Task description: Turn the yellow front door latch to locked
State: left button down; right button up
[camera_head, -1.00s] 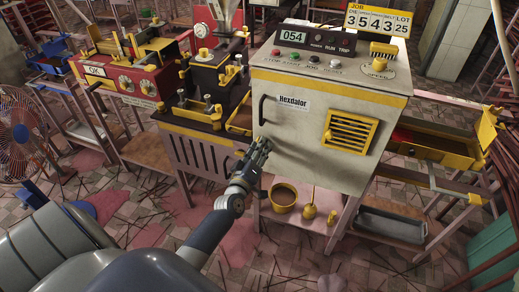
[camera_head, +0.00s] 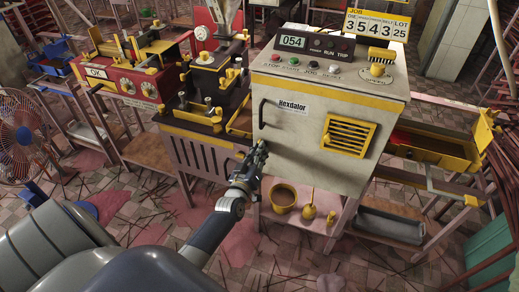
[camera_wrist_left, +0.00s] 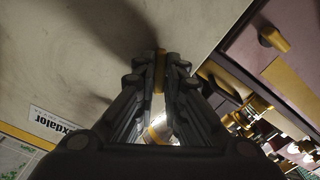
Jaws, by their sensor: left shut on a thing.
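The yellow latch (camera_wrist_left: 159,72) shows in the left wrist view as a narrow yellow piece between my fingers, against the pale front of the machine. My left gripper (camera_wrist_left: 160,80) is shut on it. In the head view my left gripper (camera_head: 260,148) is at the lower left of the machine's white door (camera_head: 310,150), below the black handle (camera_head: 263,112). There the fingers hide the latch, so its exact angle cannot be told. My right gripper is out of view.
A yellow vent grille (camera_head: 348,135) is on the door's right. The brown and yellow extruder (camera_head: 205,120) stands close on the left. Yellow pots (camera_head: 284,197) sit on the shelf below. Thin sticks litter the floor.

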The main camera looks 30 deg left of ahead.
pick_arm(q)
jog(key=shift+m+p, duration=1.35)
jog(key=shift+m, duration=3.45)
jog(key=c, duration=1.7)
grip_release()
jog(key=shift+s, duration=0.1)
jog(key=v, duration=1.1)
jog(key=shift+s, duration=0.4)
